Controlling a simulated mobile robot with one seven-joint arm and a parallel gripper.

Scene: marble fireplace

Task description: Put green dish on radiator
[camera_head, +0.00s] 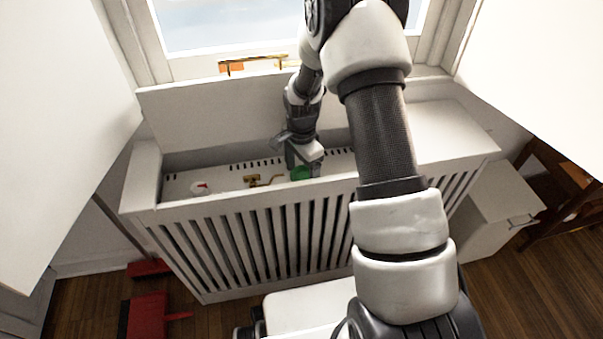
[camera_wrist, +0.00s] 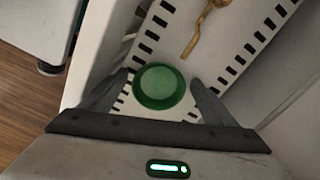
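The green dish (camera_wrist: 160,87) is small and round, and lies upright in the wrist view between my fingers. It also shows in the head view (camera_head: 300,174), partly hidden by my gripper. My gripper (camera_wrist: 161,78) is open, one finger on each side of the dish, with narrow gaps; I cannot tell whether a finger touches. In the head view my gripper (camera_head: 303,172) reaches down into the opening of the white radiator cover. The radiator (camera_head: 228,177) is the white slotted surface inside it; the dish appears to rest on it, though the contact is hidden.
A brass-coloured object (camera_head: 262,181) and a white-and-red item (camera_head: 200,188) lie left of the dish in the recess. The cover's raised lid (camera_head: 215,115) stands behind. The slatted front (camera_head: 255,240) bounds the near side. A red object (camera_head: 148,312) is on the floor.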

